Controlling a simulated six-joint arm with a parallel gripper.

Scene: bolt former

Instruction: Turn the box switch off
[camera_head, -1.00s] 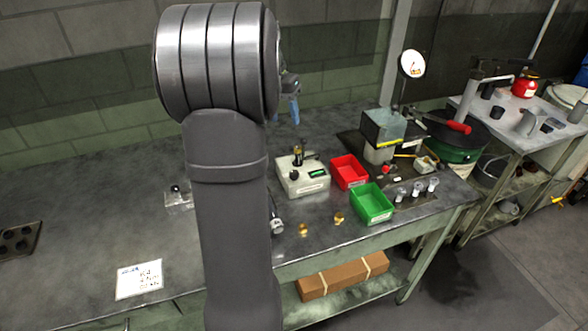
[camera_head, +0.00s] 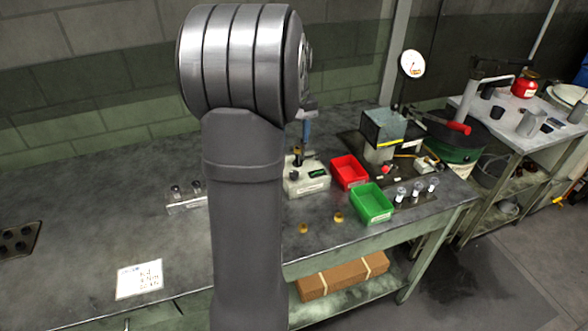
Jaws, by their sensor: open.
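A pale box (camera_head: 312,186) with a small green display, a dark knob and a short upright post stands on the bench just right of my arm. My arm hides its left part. Which part is the switch is too small to tell. My gripper (camera_head: 306,138) shows only partly, as blue fingers pointing down behind my arm link. It is open and appears above or behind the box's post. I cannot tell whether it touches the post.
A red bin (camera_head: 349,172) and a green bin (camera_head: 372,204) stand right of the box. Small brass pieces (camera_head: 338,217) lie in front. A machine with a clear guard (camera_head: 384,127) stands behind the bins. A clear holder (camera_head: 187,203) and a white card (camera_head: 139,280) lie on the left.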

